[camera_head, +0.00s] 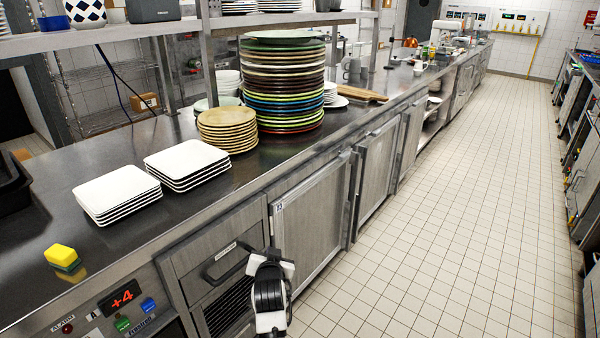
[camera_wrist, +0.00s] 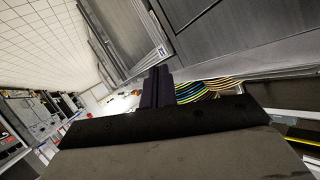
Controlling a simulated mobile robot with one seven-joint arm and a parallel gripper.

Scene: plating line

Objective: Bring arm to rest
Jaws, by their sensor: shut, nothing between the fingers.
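My gripper shows in the wrist view (camera_wrist: 158,88) with its dark fingers together and nothing between them. In the head view my arm (camera_head: 268,290) stands at the bottom centre, in front of the counter's drawer and cabinet fronts. It is over the aisle side, apart from the counter top. The fingertips cannot be made out in the head view.
The steel counter (camera_head: 215,195) holds two stacks of square white plates (camera_head: 188,160), tan plates (camera_head: 228,128), a tall stack of coloured plates (camera_head: 283,85) and a yellow sponge (camera_head: 61,254). A drawer handle (camera_head: 222,268) is close left of my arm. The tiled floor (camera_head: 460,210) is clear.

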